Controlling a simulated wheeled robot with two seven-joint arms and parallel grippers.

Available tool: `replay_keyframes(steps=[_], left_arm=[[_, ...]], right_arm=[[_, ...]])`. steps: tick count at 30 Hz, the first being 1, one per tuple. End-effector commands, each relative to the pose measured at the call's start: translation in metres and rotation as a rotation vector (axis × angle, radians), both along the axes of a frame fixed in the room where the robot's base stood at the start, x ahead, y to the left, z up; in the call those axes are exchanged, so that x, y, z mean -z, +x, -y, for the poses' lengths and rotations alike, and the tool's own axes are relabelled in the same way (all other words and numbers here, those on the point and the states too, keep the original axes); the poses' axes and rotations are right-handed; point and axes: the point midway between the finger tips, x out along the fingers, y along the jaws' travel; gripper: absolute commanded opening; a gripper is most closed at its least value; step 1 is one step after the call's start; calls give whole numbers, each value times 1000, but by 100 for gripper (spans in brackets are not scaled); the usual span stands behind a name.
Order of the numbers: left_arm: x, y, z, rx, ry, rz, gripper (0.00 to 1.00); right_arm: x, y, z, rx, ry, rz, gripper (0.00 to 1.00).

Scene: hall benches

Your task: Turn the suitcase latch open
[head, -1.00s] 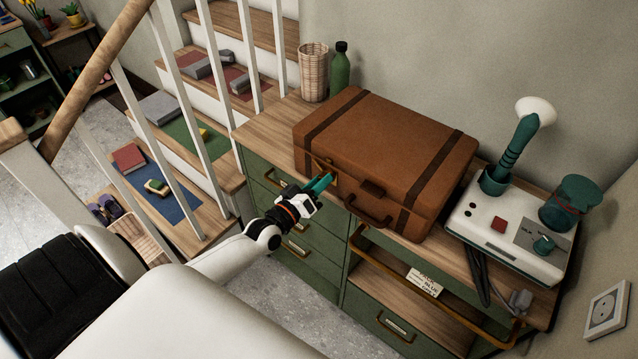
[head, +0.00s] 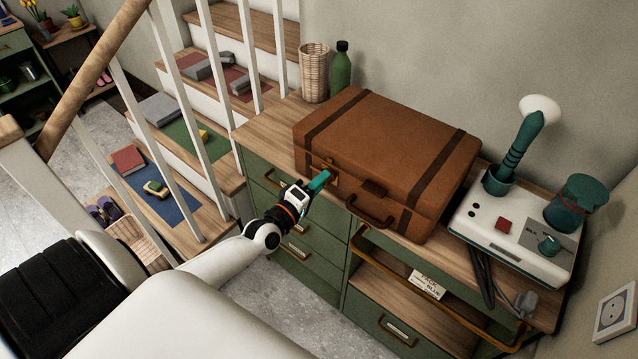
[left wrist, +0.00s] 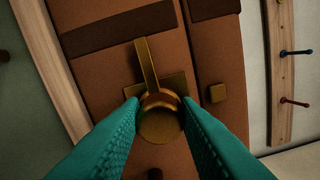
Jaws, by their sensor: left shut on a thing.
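The brown suitcase (head: 400,140) lies flat and closed on the wooden top of the green cabinet, its front towards me. Its brass latch (left wrist: 160,118) shows large in the left wrist view: a round knob with a narrow bar over a square plate on the brown leather. My left gripper (head: 321,180) is at the left part of the suitcase front. In the left wrist view its teal fingers (left wrist: 160,103) are shut on the latch knob, one on each side. In the head view the fingers partly cover the latch. My right gripper is in neither view.
The suitcase handle (head: 370,211) hangs to the right of the latch. A white device (head: 512,237) with a green-handled tool stands to the right. A wicker cup (head: 314,72) and green bottle (head: 341,68) stand behind. Stair railings are at left.

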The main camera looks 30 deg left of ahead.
Motion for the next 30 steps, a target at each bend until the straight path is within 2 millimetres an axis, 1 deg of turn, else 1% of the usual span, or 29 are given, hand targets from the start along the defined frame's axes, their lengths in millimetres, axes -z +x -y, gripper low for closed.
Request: replay_keyframes(steps=[14,15,18,26,30], left_arm=[[1,0,0,0,-15,-3,6],[1,0,0,0,-14,-3,35],[1,0,0,1,-14,-2,51],[0,0,0,0,-12,-2,51],[2,-9,-1,-1,-12,-4,51]], right_arm=[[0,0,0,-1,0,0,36],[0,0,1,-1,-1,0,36],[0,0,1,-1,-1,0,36],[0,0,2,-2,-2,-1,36],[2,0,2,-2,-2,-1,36]])
